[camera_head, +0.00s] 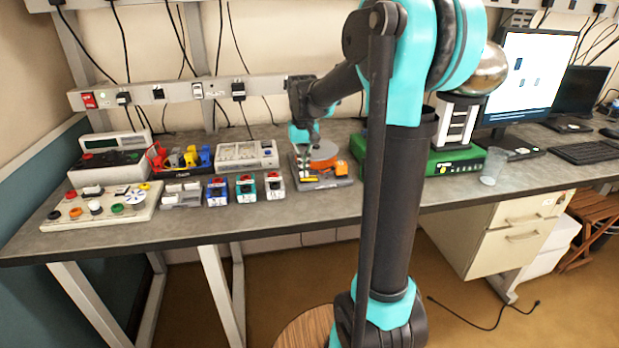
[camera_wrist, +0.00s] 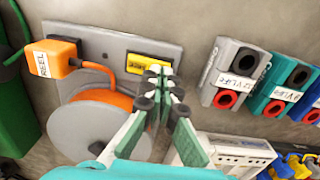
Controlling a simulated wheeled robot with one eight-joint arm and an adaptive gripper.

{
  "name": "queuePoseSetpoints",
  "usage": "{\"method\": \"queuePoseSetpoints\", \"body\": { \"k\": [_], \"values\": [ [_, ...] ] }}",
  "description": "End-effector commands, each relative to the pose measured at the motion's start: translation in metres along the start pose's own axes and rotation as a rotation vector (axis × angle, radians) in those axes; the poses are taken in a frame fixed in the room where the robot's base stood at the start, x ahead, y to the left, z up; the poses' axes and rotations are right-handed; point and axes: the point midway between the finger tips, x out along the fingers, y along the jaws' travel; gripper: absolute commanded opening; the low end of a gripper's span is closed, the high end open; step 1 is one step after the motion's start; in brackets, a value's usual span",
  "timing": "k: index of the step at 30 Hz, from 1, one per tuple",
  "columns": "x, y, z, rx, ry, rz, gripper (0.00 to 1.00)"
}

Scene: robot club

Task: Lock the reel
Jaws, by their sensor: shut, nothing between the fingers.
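The reel (camera_wrist: 98,122) has pale grey round flanges with orange cable wound between them. It sits on a grey base plate (camera_wrist: 103,42). An orange block labelled REEL (camera_wrist: 45,60) is at the plate's upper left, with an orange cable running from it. A yellow labelled piece (camera_wrist: 150,62) is on the plate near my fingertips. In the head view the reel (camera_head: 323,152) stands mid-bench, partly behind my gripper (camera_head: 303,150). In the wrist view my gripper (camera_wrist: 158,82) is shut and empty. Its fingertips are over the plate beside the reel, hiding part of it; contact cannot be told.
Grey, teal and blue boxes with red parts stand left of the reel, such as the teal box (camera_head: 246,189). A white device (camera_head: 246,155) is behind them. A green box (camera_head: 450,160) and a clear cup (camera_head: 493,166) are to the right.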

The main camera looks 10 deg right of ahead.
Motion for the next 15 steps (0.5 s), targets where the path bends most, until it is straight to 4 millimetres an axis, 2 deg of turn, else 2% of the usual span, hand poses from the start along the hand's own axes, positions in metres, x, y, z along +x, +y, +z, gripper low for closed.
{"method": "queuePoseSetpoints", "body": {
  "k": [15],
  "values": [
    [0.0071, 0.0000, 0.0000, 0.000, 0.000, 0.000, 0.00]
  ]
}}
